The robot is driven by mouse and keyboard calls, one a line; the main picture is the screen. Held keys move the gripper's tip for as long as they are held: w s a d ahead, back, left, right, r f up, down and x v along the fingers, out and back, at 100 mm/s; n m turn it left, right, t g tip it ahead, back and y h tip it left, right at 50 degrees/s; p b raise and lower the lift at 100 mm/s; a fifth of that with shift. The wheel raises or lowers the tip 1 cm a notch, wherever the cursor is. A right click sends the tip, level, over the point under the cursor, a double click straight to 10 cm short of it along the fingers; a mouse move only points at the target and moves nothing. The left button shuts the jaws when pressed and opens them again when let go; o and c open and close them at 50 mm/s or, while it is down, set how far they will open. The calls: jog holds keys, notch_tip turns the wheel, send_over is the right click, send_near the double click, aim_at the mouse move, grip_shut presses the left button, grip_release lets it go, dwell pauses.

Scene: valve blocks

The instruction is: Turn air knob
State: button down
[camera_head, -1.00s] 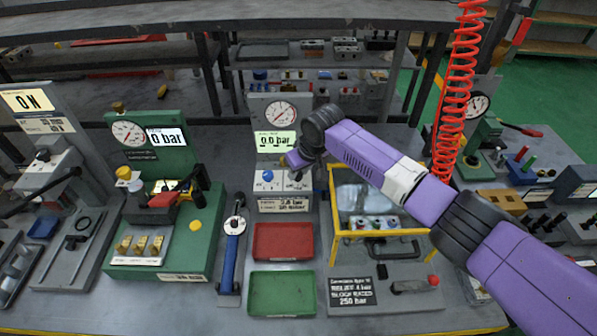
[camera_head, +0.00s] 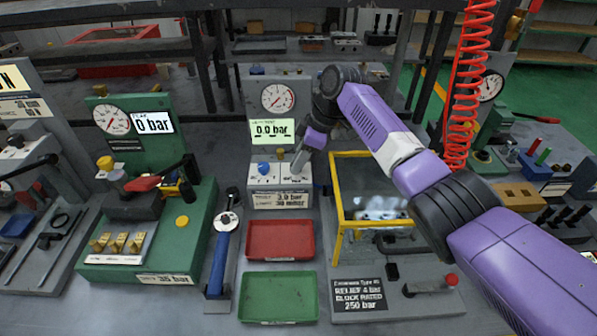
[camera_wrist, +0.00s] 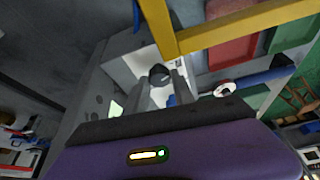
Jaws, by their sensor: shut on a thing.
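A grey test unit (camera_head: 277,115) stands at the back centre, with a round gauge (camera_head: 278,97) and a display (camera_head: 272,131) reading 0.0 bar. Its low front box (camera_head: 270,184) carries a blue knob (camera_head: 263,167). My gripper (camera_head: 298,163) points down at the right side of this box. In the wrist view a dark round knob (camera_wrist: 158,75) lies between the fingertips of my gripper (camera_wrist: 161,88), and the fingers are shut on it. In the head view my gripper hides most of that knob. I cannot read its turn angle.
A yellow frame guard (camera_head: 338,205) stands close to the right of the box, under my arm. Red (camera_head: 280,240) and green (camera_head: 279,297) trays lie in front. A blue-handled tool (camera_head: 220,258) lies left of them. A red coiled hose (camera_head: 463,90) hangs at right.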

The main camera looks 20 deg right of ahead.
jog(key=n+b, duration=0.1)
jog(key=b, duration=0.1)
jog(key=n+g+b, duration=0.1)
jog(key=b, duration=0.1)
jog(key=shift+w+f+n, duration=0.15)
jog(key=shift+f+n, duration=0.2)
jog(key=shift+n, duration=0.05)
jog(key=n+b, duration=0.2)
jog(key=b, duration=0.2)
jog(key=shift+r+g, duration=0.2)
jog(key=shift+g, duration=0.2)
jog(key=shift+r+n+b, duration=0.15)
jog(key=shift+n+b, duration=0.25)
jog(key=shift+b, duration=0.3)
jog(key=c, duration=1.1)
grip_release()
jog(key=shift+o, duration=0.2)
